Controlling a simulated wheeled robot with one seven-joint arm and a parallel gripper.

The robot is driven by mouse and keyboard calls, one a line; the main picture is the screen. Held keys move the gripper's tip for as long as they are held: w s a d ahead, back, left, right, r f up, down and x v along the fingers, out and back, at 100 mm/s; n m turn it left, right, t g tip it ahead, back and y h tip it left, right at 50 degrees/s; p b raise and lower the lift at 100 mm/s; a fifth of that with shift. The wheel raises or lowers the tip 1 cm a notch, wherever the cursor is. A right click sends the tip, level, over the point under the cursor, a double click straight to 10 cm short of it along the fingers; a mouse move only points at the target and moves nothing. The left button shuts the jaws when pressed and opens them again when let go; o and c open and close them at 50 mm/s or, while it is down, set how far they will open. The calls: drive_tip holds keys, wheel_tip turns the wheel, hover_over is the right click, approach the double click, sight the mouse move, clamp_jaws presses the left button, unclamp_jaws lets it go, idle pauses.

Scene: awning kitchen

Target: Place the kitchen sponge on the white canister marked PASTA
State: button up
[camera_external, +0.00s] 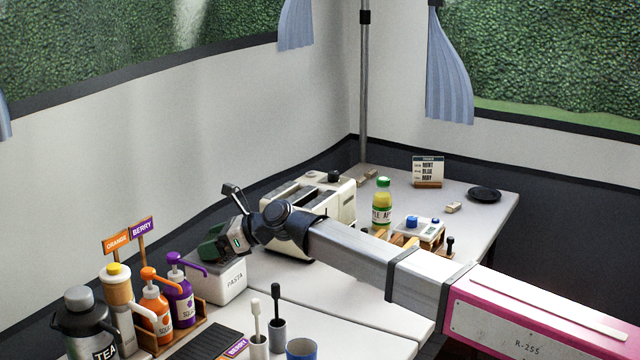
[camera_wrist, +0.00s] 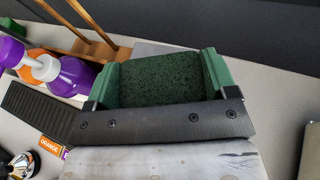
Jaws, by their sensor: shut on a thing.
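The white canister marked PASTA (camera_external: 233,283) stands on the table, left of the toaster in the external view. My gripper (camera_external: 222,243) is just above its top, at the left end of my arm. In the wrist view my gripper (camera_wrist: 160,77) has its two green fingers shut on the dark green, speckled sponge (camera_wrist: 158,84), one finger at each side. In the external view the sponge is hard to tell from the green fingers. I cannot tell whether its underside touches the canister's lid.
Orange (camera_external: 156,307) and purple (camera_external: 180,290) pump bottles stand in a wooden rack close left of the canister. A TEA flask (camera_external: 84,322) is at the front left. The toaster (camera_external: 335,208) and a juice bottle (camera_external: 382,205) stand to the right, by my arm.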

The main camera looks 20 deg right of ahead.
drive_tip(key=shift+f, duration=0.15)
drive_tip(key=o, duration=0.8)
drive_tip(key=shift+d+r, duration=0.1)
drive_tip(key=shift+r, duration=0.1)
drive_tip(key=v, duration=1.2)
drive_tip(key=shift+w, duration=0.1)
